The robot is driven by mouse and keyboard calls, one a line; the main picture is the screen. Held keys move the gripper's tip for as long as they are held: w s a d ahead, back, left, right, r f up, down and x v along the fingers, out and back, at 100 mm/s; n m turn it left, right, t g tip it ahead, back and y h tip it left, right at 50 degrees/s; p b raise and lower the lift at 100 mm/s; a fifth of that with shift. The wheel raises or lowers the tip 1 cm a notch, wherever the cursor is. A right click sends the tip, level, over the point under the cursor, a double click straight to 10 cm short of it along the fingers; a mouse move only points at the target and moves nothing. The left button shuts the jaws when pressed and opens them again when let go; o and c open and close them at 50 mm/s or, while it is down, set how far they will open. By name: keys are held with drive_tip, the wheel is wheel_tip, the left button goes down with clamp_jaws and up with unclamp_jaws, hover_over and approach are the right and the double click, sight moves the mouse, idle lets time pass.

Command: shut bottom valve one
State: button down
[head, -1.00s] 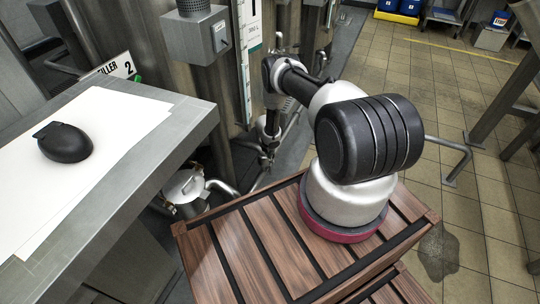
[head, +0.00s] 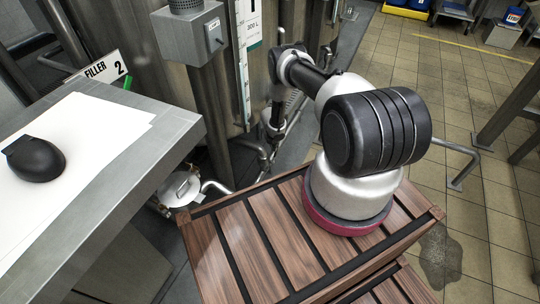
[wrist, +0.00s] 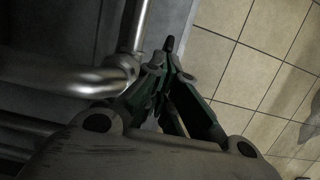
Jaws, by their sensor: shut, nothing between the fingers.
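My gripper (wrist: 165,65) shows in the wrist view with its dark green fingers drawn together at the tips and nothing between them. A metal pipe (wrist: 60,78) with a joint lies just left of the fingers and passes behind them. A thin upright pipe (wrist: 140,25) rises from that joint. In the head view, my gripper (head: 272,130) hangs low beside the steel tank (head: 225,90), small and dark. I cannot make out bottom valve one or its handle clearly in either view, so I cannot tell whether the fingers touch it.
A steel table (head: 165,140) with a white sheet and a black mouse-like object (head: 35,160) stands at left. A "FILLER 2" sign (head: 97,70) is behind it. A small lidded vessel (head: 182,188) stands low beside the table.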

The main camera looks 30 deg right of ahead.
drive_tip(key=shift+r, duration=0.1)
idle(0.3)
drive_tip(key=v, duration=0.7)
drive_tip(key=shift+r, duration=0.15)
drive_tip(key=shift+a, duration=0.15)
